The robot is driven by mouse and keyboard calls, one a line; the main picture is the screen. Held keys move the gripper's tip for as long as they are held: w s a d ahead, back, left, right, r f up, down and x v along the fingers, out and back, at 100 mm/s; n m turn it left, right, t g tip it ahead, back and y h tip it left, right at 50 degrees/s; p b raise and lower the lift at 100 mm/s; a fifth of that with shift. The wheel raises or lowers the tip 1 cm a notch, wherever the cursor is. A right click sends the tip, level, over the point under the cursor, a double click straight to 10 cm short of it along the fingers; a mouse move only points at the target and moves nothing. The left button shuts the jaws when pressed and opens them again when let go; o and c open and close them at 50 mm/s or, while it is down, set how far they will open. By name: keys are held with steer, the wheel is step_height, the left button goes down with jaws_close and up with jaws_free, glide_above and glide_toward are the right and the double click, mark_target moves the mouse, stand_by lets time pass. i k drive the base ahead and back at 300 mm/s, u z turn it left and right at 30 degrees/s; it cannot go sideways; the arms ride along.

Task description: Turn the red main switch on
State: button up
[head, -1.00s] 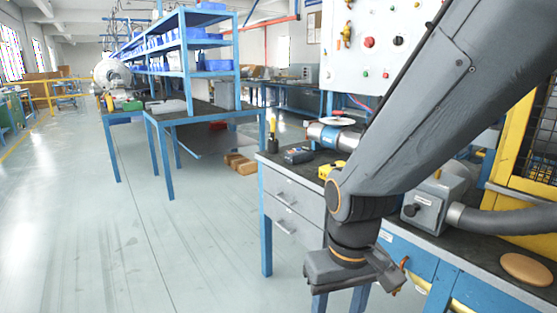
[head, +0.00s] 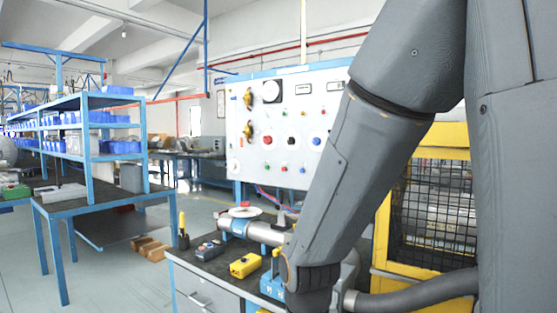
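A white control panel (head: 305,103) stands upright behind the bench. It carries a round red control (head: 267,140) left of its middle, with a black one and a blue one to its right. I cannot tell from here whether the red control is the main switch or how it is set. My arm passes in front of the panel's right part and hides some of it. My gripper is below the picture's lower edge and out of sight.
The bench (head: 205,268) below the panel holds a yellow box (head: 245,265), a dark device (head: 209,249) and a silver pipe with a red-and-white handwheel (head: 245,212). A yellow mesh cage (head: 437,205) stands at right. Blue shelving (head: 88,140) stands at left.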

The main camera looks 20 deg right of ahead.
mark_target(267, 139)
steer(key=u, duration=0.6)
steer(key=k, duration=0.65)
steer(key=u, duration=0.95)
steer(key=i, duration=2.95)
steer(key=z, duration=0.9)
steer(key=i, duration=0.8)
steer(key=z, duration=0.9)
